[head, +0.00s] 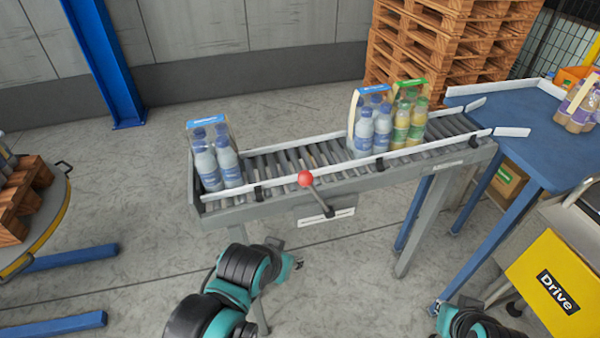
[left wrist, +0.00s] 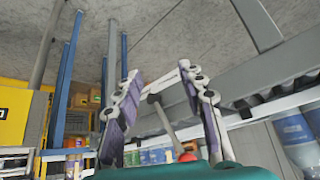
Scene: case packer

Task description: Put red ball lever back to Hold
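The red ball (head: 305,179) tops a grey lever on the front side of the roller conveyor. Its rod slants down and right to a pivot by a white label plate (head: 325,217). My left gripper (head: 297,262) is below and left of the lever pivot in the head view, apart from the ball. In the left wrist view its two fingers (left wrist: 159,72) are spread and empty. The lever rod shows between them, and the red ball (left wrist: 187,157) is partly hidden behind the gripper body. My right gripper (head: 437,309) is at the bottom edge, mostly hidden.
The conveyor (head: 270,210) carries bottle packs: one blue-labelled pack (head: 214,160) at the left end, blue and green packs (head: 390,120) farther right. A blue table (head: 530,135) adjoins at right, with a yellow "Drive" panel (head: 558,285) in front.

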